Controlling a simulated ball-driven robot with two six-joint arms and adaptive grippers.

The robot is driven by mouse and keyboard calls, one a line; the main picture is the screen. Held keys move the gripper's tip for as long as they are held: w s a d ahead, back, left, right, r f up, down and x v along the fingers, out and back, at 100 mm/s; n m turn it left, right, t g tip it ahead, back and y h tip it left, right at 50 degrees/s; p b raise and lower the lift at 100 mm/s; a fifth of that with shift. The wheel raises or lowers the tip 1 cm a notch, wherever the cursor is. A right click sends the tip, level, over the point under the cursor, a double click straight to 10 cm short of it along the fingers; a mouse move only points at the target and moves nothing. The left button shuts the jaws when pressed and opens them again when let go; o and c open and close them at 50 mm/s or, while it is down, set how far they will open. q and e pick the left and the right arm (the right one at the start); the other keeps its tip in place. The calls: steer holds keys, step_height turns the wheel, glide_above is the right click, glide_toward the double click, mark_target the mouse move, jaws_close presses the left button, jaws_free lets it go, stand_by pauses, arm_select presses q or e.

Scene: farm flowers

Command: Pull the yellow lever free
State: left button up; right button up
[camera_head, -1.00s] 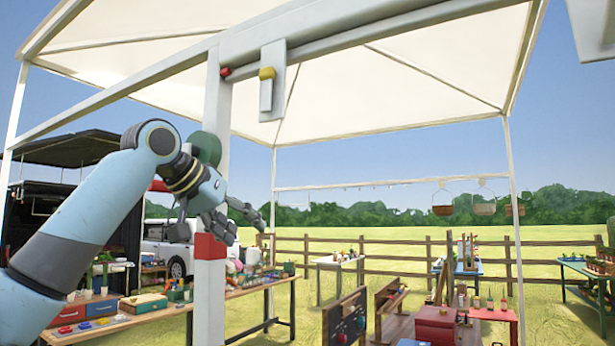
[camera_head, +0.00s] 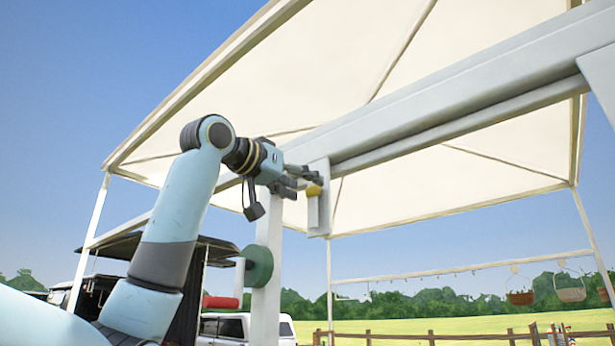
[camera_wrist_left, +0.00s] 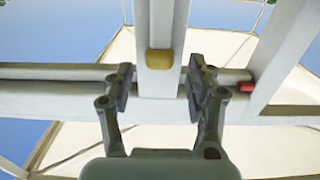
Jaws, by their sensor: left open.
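The yellow lever (camera_head: 313,190) is a small rounded knob on a pale upright plate (camera_head: 325,170) fixed to the canopy's grey beam. In the left wrist view the lever (camera_wrist_left: 160,62) shows between and a little beyond my open fingers, with a gap on both sides. My left gripper (camera_head: 303,180) is raised at the beam, close to the lever and partly in front of the plate. It also shows in the left wrist view (camera_wrist_left: 158,88), open and empty. My right gripper is not in view.
The grey beam (camera_head: 450,125) runs across behind the lever, under the white canopy. A post (camera_head: 267,300) stands below my left gripper, with a green disc (camera_head: 258,265) by it. A red knob (camera_wrist_left: 245,87) sits right of my fingers. Hanging baskets (camera_head: 570,292) are far right.

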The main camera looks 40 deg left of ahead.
arm_select(q)
steer(key=shift+w+d, duration=0.15)
steer(key=shift+w, duration=0.85)
steer(key=shift+c, duration=0.4)
jaws_close()
